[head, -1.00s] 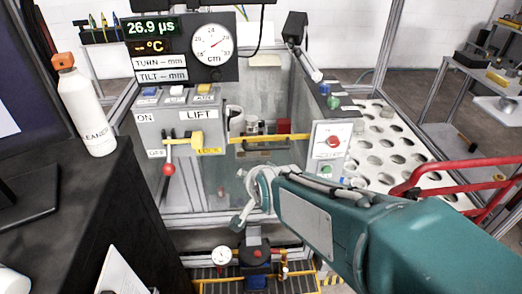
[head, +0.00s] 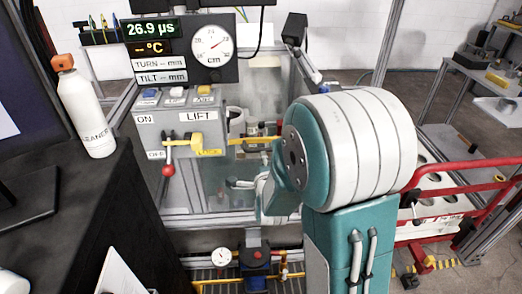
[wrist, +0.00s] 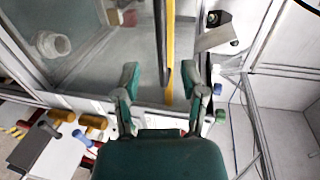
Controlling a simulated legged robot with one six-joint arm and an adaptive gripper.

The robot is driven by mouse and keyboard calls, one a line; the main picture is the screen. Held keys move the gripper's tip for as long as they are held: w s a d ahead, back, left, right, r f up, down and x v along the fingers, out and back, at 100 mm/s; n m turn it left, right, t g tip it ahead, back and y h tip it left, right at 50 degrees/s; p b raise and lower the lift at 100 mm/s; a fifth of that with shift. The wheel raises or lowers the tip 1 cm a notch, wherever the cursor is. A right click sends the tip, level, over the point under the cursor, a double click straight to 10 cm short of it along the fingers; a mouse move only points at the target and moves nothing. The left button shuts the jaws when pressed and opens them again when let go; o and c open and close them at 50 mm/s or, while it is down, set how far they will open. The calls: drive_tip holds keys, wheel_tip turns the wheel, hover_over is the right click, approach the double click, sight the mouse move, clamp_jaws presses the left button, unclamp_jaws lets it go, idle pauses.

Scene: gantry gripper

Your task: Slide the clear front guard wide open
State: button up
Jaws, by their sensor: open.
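The clear front guard (head: 212,188) is a see-through panel on the front of the machine, below the LIFT panel. A yellow bar (head: 252,140) runs across it; my arm hides its right end. In the wrist view the yellow bar (wrist: 170,45) runs up the picture, with a dark strip beside it. My gripper (wrist: 167,80) is open, its two green fingertips on either side of the bar's line in the picture. I cannot tell whether they touch it.
A grey LIFT control box (head: 182,120) with a red-knobbed lever (head: 168,168) stands left of the guard. A red rail (head: 465,185) is at the right. A white bottle (head: 85,108) stands on the black desk (head: 75,200). A gauge and valves sit below.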

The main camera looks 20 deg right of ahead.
drive_tip(key=x, duration=0.7)
drive_tip(key=shift+w+d, duration=0.15)
drive_tip(key=shift+w, duration=0.25)
clamp_jaws()
